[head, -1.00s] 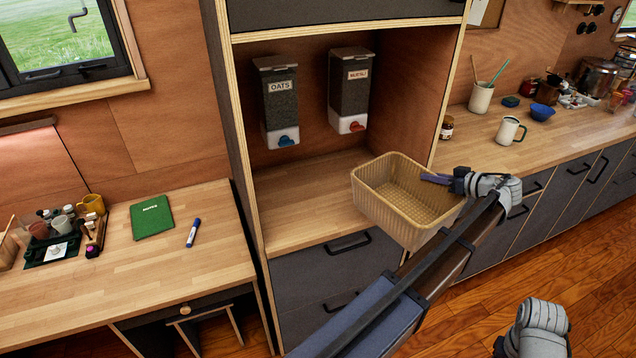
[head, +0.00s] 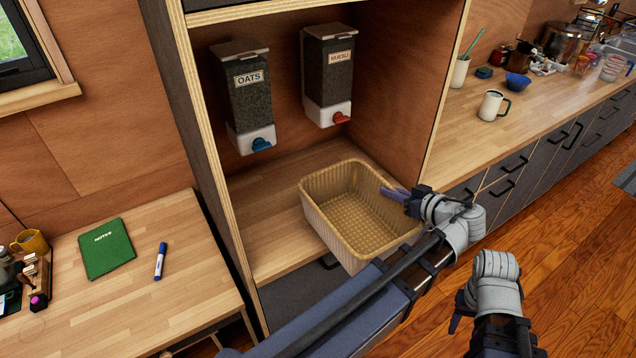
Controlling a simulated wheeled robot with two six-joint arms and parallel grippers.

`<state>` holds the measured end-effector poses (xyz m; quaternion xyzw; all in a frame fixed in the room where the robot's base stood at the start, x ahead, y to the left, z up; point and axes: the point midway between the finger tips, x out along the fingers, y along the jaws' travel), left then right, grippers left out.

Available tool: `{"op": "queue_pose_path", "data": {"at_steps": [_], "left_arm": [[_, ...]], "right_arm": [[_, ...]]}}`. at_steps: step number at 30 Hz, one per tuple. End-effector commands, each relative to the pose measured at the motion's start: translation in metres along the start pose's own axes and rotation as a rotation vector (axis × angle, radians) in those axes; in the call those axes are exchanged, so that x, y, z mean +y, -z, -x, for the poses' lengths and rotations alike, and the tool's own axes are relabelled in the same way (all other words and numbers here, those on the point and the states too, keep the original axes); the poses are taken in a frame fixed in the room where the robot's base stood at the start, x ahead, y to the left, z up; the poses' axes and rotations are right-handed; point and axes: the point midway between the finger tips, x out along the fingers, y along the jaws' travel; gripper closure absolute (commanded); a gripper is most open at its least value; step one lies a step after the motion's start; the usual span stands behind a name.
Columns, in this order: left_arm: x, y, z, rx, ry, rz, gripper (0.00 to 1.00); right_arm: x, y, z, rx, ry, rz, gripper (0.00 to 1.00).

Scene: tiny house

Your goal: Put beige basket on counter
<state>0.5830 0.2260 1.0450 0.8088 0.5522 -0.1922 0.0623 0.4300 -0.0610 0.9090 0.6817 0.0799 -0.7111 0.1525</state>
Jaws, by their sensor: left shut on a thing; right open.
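The beige basket (head: 345,238) is an empty, ribbed, rectangular tub, held upright but slightly tilted. My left gripper (head: 400,194) is shut on the basket's right rim. The basket overlaps the front part of the alcove counter (head: 262,225) under the cereal dispensers. I cannot tell whether its base touches the surface. My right gripper (head: 456,312) is low at the right over the floor, open and empty, away from the basket.
Oats (head: 246,95) and muesli (head: 328,75) dispensers hang on the alcove's back wall. A tall side panel (head: 205,150) bounds the alcove on the left. The long counter (head: 470,135) on the right holds a white mug (head: 491,105) and a blue bowl (head: 517,87). The desk holds a green notebook (head: 107,248).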

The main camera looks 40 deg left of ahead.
Motion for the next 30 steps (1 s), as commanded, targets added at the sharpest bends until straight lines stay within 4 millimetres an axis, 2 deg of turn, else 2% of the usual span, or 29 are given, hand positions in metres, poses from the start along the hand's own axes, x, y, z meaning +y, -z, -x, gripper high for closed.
{"op": "queue_pose_path", "data": {"at_steps": [12, 18, 22, 30], "left_arm": [[-0.005, 0.040, -0.097, 0.001, 0.007, 0.001, 1.00], [-0.006, 0.055, -0.134, 0.002, 0.004, -0.001, 1.00], [-0.007, 0.060, -0.145, 0.001, 0.003, -0.001, 1.00], [-0.007, 0.062, -0.151, 0.001, 0.001, -0.001, 1.00]], "right_arm": [[0.000, 0.000, 0.000, 0.000, 0.000, 0.000, 0.50], [0.000, 0.000, 0.000, 0.000, 0.000, 0.000, 0.50], [0.000, 0.000, 0.000, 0.000, 0.000, 0.000, 0.50], [0.000, 0.000, 0.000, 0.000, 0.000, 0.000, 0.50]]}}
